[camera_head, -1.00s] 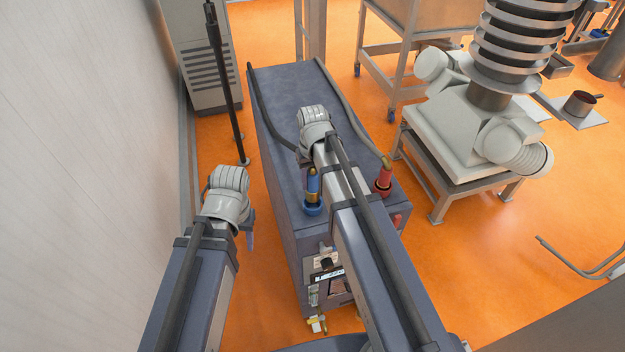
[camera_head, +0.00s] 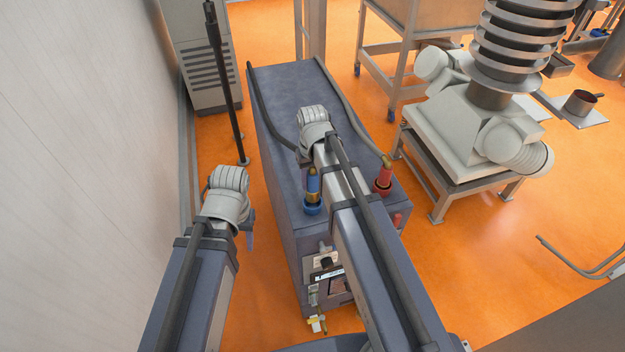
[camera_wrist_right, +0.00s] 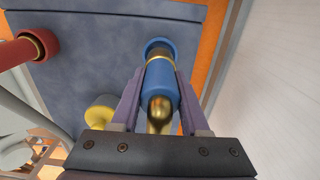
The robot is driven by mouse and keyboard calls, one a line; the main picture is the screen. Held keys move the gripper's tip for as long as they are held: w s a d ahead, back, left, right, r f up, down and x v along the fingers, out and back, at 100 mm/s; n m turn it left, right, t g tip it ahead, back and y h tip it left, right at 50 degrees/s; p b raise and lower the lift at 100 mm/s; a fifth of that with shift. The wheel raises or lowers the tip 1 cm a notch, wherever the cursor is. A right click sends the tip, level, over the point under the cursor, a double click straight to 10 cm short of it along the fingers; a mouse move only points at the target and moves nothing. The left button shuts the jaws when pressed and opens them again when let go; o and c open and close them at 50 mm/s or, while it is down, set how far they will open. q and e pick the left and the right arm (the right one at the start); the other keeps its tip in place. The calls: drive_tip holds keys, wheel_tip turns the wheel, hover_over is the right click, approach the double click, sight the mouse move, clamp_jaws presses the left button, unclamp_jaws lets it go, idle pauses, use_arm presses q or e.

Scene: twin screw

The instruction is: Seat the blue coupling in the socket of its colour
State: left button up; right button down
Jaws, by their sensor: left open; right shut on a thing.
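The blue coupling (camera_head: 313,184) has a blue body and gold parts. It stands upright over the blue socket (camera_head: 312,209) on the near end of the grey-blue cabinet top. In the right wrist view the coupling (camera_wrist_right: 160,77) lines up with the blue socket ring (camera_wrist_right: 159,43), with a gold band at the ring. I cannot tell how deep it sits. My right gripper (camera_wrist_right: 158,78) is shut on the coupling, one purple finger on each side. My left gripper (camera_head: 250,240) is open, empty and low, left of the cabinet; its fingers show only partly.
A red coupling (camera_head: 384,174) with a hose stands at the cabinet's right corner. A yellow knob-like part (camera_wrist_right: 101,112) shows beside my right gripper. A pale wall (camera_head: 90,120) is close on the left.

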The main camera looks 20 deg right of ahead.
sight(313, 190)
drive_tip(key=shift+f, duration=0.1)
idle(0.3)
drive_tip(key=shift+f+b, duration=1.2)
drive_tip(key=shift+b, duration=0.15)
drive_tip(key=shift+f, duration=0.15)
drive_tip(key=shift+f+b, duration=0.75)
drive_tip(key=shift+b, duration=0.1)
drive_tip(key=shift+f, duration=0.2)
drive_tip(key=shift+f+b, duration=0.25)
drive_tip(key=shift+b, duration=0.25)
unclamp_jaws()
idle(0.3)
